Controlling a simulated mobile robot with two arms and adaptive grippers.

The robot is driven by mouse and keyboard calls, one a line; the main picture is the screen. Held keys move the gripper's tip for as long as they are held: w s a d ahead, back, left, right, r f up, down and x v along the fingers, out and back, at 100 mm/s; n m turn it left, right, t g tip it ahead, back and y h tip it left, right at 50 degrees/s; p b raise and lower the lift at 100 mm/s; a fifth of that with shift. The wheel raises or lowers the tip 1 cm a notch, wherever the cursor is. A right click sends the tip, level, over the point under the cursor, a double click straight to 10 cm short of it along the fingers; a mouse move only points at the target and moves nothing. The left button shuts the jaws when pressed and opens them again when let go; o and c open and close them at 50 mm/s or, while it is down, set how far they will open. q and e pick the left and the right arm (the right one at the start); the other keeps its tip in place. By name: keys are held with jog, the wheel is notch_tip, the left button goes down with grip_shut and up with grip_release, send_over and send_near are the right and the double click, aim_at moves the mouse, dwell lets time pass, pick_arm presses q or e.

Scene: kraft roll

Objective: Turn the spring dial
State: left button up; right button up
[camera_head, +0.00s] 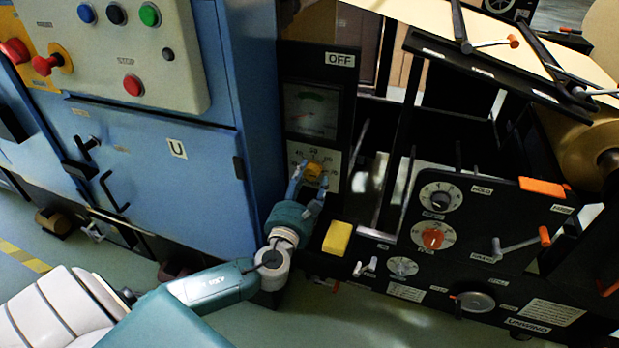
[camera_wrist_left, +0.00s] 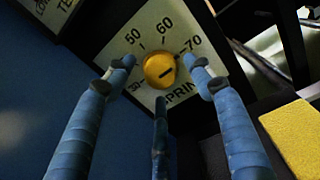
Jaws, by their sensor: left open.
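The spring dial (camera_head: 313,171) is a round yellow knob on a white scale plate, low on the black panel under a gauge. In the left wrist view the knob (camera_wrist_left: 160,70) has a dark pointer mark, and the plate (camera_wrist_left: 150,28) shows 50, 60, 70 and part of the word SPRING. My left gripper (camera_head: 308,178) is open in front of the dial. In the left wrist view its blue fingers (camera_wrist_left: 160,75) stand around the knob, one at each side and one below, with gaps between the fingertips and the knob. My right gripper is not in view.
A gauge (camera_head: 311,111) and an OFF label sit above the dial. A yellow block (camera_head: 337,238) is below it to the right. A blue cabinet (camera_head: 170,150) stands close on the left. Black machine frames and a panel with knobs (camera_head: 440,197) and a crank (camera_head: 520,244) are on the right.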

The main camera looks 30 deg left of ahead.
pick_arm(q)
jog(key=shift+w+a, duration=0.2)
jog(key=shift+w, duration=0.6)
jog(key=c, duration=1.2)
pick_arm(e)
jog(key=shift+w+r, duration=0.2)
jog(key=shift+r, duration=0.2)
pick_arm(q)
jog(key=shift+o, duration=0.2)
jog(key=shift+a+r, duration=0.1)
